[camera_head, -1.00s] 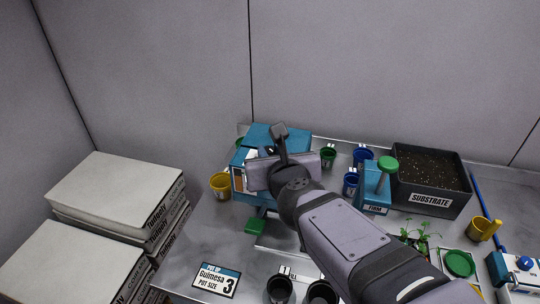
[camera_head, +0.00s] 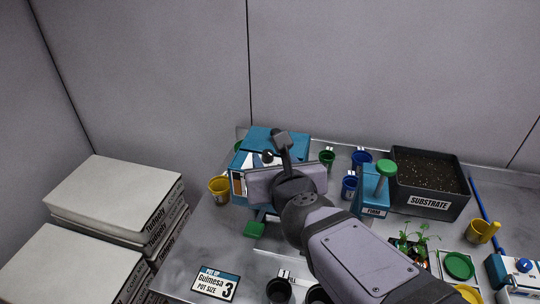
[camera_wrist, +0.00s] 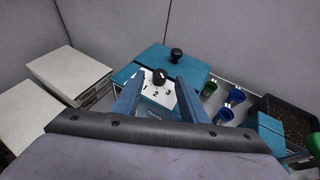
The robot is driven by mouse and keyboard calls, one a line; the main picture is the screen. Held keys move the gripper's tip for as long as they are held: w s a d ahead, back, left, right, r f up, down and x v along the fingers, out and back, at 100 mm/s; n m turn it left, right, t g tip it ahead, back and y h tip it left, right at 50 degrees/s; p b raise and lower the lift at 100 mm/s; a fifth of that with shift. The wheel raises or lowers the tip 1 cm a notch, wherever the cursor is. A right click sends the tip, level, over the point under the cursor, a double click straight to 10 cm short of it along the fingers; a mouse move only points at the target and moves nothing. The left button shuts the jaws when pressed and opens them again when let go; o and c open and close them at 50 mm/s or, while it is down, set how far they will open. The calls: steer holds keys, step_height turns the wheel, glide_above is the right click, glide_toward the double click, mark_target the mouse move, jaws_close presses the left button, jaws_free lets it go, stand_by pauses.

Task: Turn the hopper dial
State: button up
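The hopper (camera_head: 276,139) is a teal box at the back of the bench, mostly hidden behind my arm in the head view. In the wrist view the hopper lid (camera_wrist: 182,60) carries a black knob. The hopper dial (camera_wrist: 158,77) is a black knob on a white, numbered face at the hopper's front. My gripper (camera_wrist: 158,92) is open, its two fingers apart on either side of the dial face in the picture. The dial shows between them, and no contact is visible. A card (camera_head: 217,283) reads "Guimesa, pot size 3".
A yellow cup (camera_head: 219,189) stands left of the hopper. Green and blue cups (camera_head: 362,159) stand to its right, beside a teal press (camera_head: 374,196) with a green knob. A substrate tray (camera_head: 430,203) sits at the back right.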

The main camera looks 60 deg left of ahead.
steer(key=shift+v, duration=1.85)
steer(key=w+n+t+h+p, duration=0.1)
steer(key=w+n+t+p, duration=0.35)
steer(key=w+n, duration=0.45)
steer(key=n+g+y+p, duration=0.3)
steer(key=n+y+p, duration=0.15)
steer(key=n, duration=2.05)
glide_toward(269, 156)
steer(key=w+a, duration=0.3)
steer(key=a, duration=0.1)
steer(key=shift+s+d+f+n+y+b, duration=0.1)
steer(key=shift+s+f+n+y+b, duration=0.1)
steer(key=shift+s+n, duration=0.3)
steer(key=shift+s+f+n+y+b, duration=0.2)
steer(key=shift+s+n, duration=0.1)
steer(key=shift+n, duration=0.3)
steer(key=shift+p+x, duration=1.55)
steer(key=shift+x, duration=1.3)
steer(key=shift+p+x, duration=0.3)
steer(key=shift+x, duration=0.5)
